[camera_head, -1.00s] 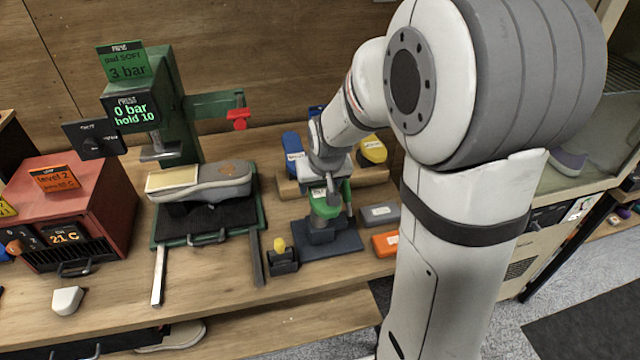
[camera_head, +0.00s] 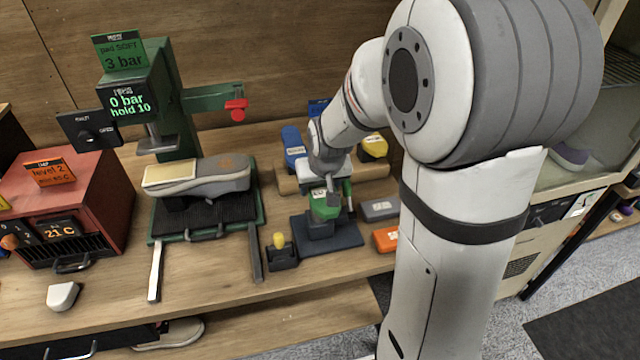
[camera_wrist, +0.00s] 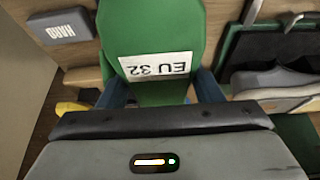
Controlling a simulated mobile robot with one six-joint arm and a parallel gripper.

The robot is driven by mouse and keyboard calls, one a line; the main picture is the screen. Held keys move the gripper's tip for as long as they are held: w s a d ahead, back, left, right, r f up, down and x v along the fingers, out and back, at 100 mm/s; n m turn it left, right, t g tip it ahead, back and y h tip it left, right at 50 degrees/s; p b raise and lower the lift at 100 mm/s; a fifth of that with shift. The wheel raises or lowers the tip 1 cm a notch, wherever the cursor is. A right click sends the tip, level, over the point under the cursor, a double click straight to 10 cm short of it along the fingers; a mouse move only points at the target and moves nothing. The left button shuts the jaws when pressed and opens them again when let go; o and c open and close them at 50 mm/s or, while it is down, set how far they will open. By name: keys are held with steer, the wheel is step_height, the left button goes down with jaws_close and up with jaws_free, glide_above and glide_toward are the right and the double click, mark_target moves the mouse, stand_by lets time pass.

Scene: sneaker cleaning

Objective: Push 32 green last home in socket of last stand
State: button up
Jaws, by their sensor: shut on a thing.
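The green last (camera_head: 326,206) stands on the dark last stand (camera_head: 327,238) on the bench. In the wrist view the green last (camera_wrist: 150,30) fills the upper middle, with a white label reading EU 32. My gripper (camera_head: 333,190) is shut on the green last from above; its blue fingers show on both sides of the last in the wrist view. The arm hides part of the last. The socket is hidden under the last, so I cannot tell how deep it sits.
A blue last (camera_head: 293,146) and a yellow last (camera_head: 373,147) rest on a wooden rack behind. A grey block (camera_head: 380,209) and an orange block (camera_head: 386,240) lie to the right. A small yellow-knobbed holder (camera_head: 281,252) and the press with a sneaker (camera_head: 205,178) stand left.

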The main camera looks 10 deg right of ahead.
steer(key=shift+f+b, duration=1)
steer(key=shift+f, duration=0.15)
steer(key=o, duration=1.3)
steer(key=shift+o, duration=0.2)
steer(key=v, duration=0.7)
steer(key=shift+s+r, duration=0.2)
steer(key=shift+r, duration=0.15)
steer(key=s+r+g, duration=0.1)
steer(key=s, duration=1.7)
steer(key=shift+d+r, duration=0.15)
steer(key=shift+d, duration=0.2)
